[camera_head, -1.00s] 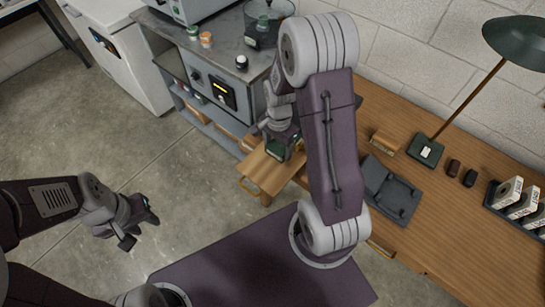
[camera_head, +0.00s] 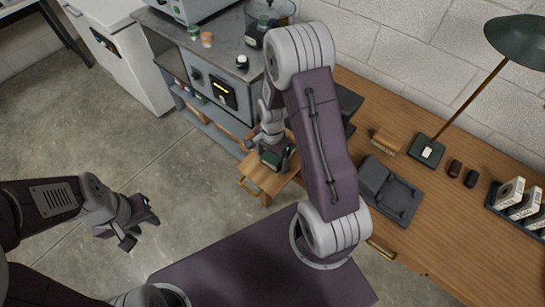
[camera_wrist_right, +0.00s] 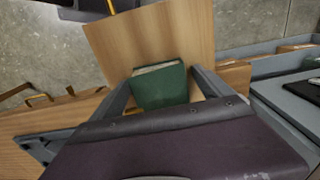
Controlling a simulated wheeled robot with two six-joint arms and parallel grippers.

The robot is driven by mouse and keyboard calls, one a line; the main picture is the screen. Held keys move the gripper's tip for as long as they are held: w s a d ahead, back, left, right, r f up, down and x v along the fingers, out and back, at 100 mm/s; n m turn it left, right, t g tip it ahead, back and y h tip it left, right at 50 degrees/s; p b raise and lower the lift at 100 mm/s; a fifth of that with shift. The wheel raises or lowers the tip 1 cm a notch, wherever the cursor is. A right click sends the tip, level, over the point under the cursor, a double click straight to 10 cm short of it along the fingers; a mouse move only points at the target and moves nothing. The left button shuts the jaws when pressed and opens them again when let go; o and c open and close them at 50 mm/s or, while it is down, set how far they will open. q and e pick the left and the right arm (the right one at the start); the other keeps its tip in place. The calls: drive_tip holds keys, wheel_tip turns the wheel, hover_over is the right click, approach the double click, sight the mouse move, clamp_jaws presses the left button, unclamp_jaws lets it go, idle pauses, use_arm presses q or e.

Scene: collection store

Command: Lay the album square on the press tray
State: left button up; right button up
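The green album (camera_wrist_right: 160,86), with pale page edges, is between the two fingers of my right gripper (camera_wrist_right: 161,80) in the right wrist view. The fingers flank it closely and appear to grip its sides. It also shows in the head view (camera_head: 271,160), below my right gripper (camera_head: 271,148). Beneath it is a light wooden board (camera_wrist_right: 105,40) with a brass handle, jutting from the bench; it seems to be the tray. I cannot tell whether the album touches it. My left gripper (camera_head: 130,220) hangs over the floor, its fingers apart and nothing in them.
A wooden bench (camera_head: 460,235) carries a dark grey cradle (camera_head: 392,190), a lamp (camera_head: 428,150), a wooden block (camera_head: 386,142), two small dark objects and a rack of white boxes (camera_head: 515,200). A grey cabinet (camera_head: 215,85) stands to the left. The floor at left is clear.

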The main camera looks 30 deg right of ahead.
wheel_tip(320, 180, up, 12)
drive_tip(key=p, duration=0.1)
drive_tip(key=s+a+r+n+t, duration=0.1)
drive_tip(key=s+a+n, duration=0.3)
drive_tip(key=s+n, duration=0.4)
drive_tip(key=n, duration=0.5)
drive_tip(key=shift+s+a, duration=0.15)
drive_tip(key=shift+a, duration=0.25)
drive_tip(key=shift+s, duration=0.1)
idle(0.6)
